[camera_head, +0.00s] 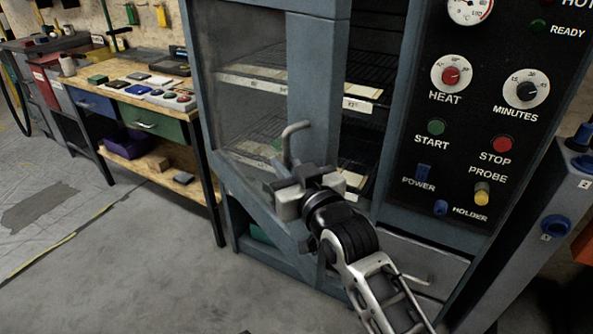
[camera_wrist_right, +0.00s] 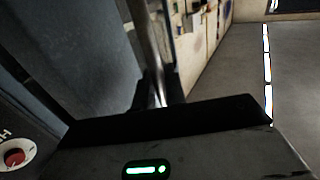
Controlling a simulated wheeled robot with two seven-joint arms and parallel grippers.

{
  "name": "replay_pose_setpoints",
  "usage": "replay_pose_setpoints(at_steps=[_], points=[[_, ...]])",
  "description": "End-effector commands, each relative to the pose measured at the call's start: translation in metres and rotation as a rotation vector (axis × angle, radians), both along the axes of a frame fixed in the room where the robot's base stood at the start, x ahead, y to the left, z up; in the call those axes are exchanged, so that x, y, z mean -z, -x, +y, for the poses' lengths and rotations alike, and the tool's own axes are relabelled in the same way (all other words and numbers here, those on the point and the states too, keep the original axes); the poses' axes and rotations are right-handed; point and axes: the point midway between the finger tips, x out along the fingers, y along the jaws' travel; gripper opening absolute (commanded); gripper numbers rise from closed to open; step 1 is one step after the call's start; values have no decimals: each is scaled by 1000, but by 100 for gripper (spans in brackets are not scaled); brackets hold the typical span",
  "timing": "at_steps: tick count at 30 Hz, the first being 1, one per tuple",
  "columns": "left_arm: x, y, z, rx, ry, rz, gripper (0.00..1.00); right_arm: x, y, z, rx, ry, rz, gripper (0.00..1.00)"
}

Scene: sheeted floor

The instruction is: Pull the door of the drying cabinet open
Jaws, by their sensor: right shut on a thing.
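The drying cabinet (camera_head: 390,222) is blue-grey, with wire shelves inside. Its glazed door (camera_head: 312,100) stands partly open, and shelves show through the gap at its right edge. The bent metal door handle (camera_head: 288,142) rises above my right gripper (camera_head: 290,188), which is shut on its lower part. In the right wrist view the handle bar (camera_wrist_right: 146,45) runs down between the dark fingers (camera_wrist_right: 160,92). The exact contact is partly hidden by the gripper body. My left gripper is not in view.
A control panel (camera_head: 470,120) with dials and buttons is right of the opening. A workbench (camera_head: 150,125) with drawers and small items stands left of the cabinet. The floor (camera_head: 130,270) in front of the bench is clear. A grey unit (camera_head: 550,220) stands at the right.

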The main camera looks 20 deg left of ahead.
Motion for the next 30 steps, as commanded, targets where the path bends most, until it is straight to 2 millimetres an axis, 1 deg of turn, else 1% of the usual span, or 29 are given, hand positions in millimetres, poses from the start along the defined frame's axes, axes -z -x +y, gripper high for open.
replay_pose_setpoints(at_steps=[7,8,9,20,23,26,30], points=[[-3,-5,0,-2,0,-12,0,0,-1,-1,3,0,-1,0],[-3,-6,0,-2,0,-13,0,0,-1,-1,3,-1,-2,21],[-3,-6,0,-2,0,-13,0,0,-1,-1,3,-1,-2,30],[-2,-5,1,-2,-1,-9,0,0,1,-4,3,0,-1,30],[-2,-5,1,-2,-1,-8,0,1,7,-12,3,1,-1,30],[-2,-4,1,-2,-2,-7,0,1,18,-25,3,-1,-1,30],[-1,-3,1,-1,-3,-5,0,1,38,-52,3,-1,-1,30]])
